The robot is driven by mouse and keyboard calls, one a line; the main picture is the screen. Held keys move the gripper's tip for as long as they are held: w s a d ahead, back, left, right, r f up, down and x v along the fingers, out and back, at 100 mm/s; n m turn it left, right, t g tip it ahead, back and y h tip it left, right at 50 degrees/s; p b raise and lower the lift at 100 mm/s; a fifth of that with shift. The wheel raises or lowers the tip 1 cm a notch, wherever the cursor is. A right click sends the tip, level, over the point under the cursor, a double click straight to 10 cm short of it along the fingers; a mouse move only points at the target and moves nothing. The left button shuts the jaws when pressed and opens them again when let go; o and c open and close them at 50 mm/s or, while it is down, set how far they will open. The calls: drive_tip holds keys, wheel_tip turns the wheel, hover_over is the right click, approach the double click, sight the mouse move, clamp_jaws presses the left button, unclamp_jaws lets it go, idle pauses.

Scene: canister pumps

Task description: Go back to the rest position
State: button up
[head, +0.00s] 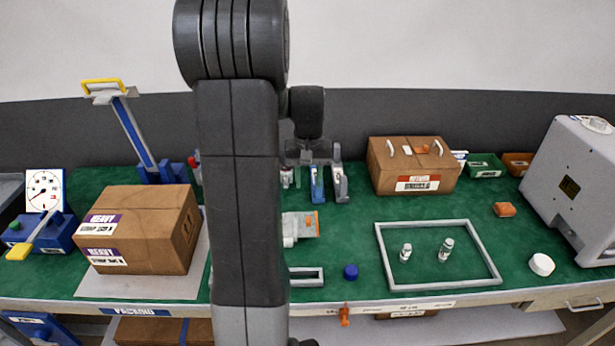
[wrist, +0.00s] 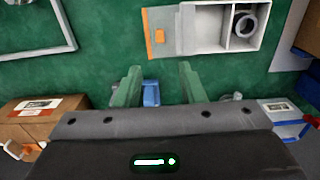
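My gripper (head: 311,160) hangs over the back middle of the green bench, partly behind my own arm in the head view. In the wrist view my gripper (wrist: 158,70) has its two fingers well apart, with nothing held between them. A blue object (wrist: 151,93) shows beyond the gap, near the left finger. In the head view a blue upright tool (head: 317,184) and a grey one (head: 340,184) stand below and beside the gripper. I cannot tell exactly how far apart they are from the fingers.
A heavy cardboard box (head: 140,228) sits at left, another box (head: 412,165) at back right. A grey frame (head: 383,255) surrounds two small canisters (head: 446,249). A white-grey machine (head: 575,185) stands far right. A blue cap (head: 351,272) lies near the front edge. A tall blue press (head: 137,135) stands back left.

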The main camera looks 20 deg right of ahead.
sight(306, 219)
wheel_tip(306, 219, down, 14)
drive_tip(key=shift+r+p, duration=0.1)
drive_tip(key=shift+p, duration=0.65)
drive_tip(key=shift+w+a, duration=0.1)
drive_tip(key=shift+a, duration=0.2)
